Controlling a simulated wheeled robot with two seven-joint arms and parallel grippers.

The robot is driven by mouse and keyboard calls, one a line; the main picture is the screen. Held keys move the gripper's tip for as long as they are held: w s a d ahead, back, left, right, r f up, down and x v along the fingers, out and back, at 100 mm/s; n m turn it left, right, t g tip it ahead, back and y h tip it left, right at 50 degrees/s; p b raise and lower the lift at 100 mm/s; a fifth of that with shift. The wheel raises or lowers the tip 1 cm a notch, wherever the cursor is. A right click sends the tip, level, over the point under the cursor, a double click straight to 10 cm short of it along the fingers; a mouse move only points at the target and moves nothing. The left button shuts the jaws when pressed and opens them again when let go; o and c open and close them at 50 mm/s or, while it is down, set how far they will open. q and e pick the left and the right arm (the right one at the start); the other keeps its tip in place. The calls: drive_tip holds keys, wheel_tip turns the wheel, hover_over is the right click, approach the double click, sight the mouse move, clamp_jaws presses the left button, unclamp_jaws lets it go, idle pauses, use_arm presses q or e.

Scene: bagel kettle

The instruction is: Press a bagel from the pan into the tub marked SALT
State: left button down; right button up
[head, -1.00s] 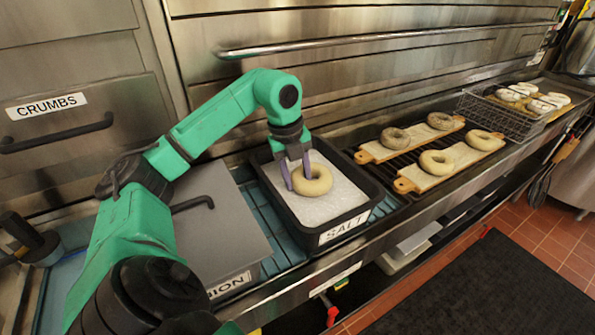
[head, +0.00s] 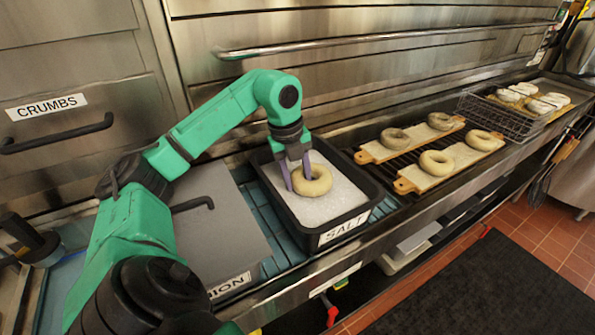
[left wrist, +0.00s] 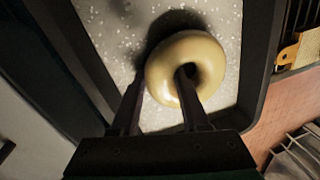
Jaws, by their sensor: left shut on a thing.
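The black tub marked SALT (head: 341,230) stands on the counter, filled with white salt (head: 335,170). A pale bagel (head: 313,181) is over the salt inside the tub. My left gripper (head: 298,176) is shut on the bagel's ring. In the left wrist view one finger passes into the hole of the bagel (left wrist: 205,60) and the other is at its outer side. A dark shadow lies beside the bagel there; I cannot tell whether it touches the salt. My right gripper is not in view.
A grey lidded tub (head: 215,230) stands left of the salt tub. Boards with several bagels (head: 436,163) lie to the right on a rack. A wire basket (head: 500,115) with more bagels is farther right. A drawer marked CRUMBS (head: 60,125) is at left.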

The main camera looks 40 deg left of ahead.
use_arm(q)
wheel_tip(320, 180, up, 10)
drive_tip(key=p, duration=0.9)
drive_tip(key=shift+f, duration=0.1)
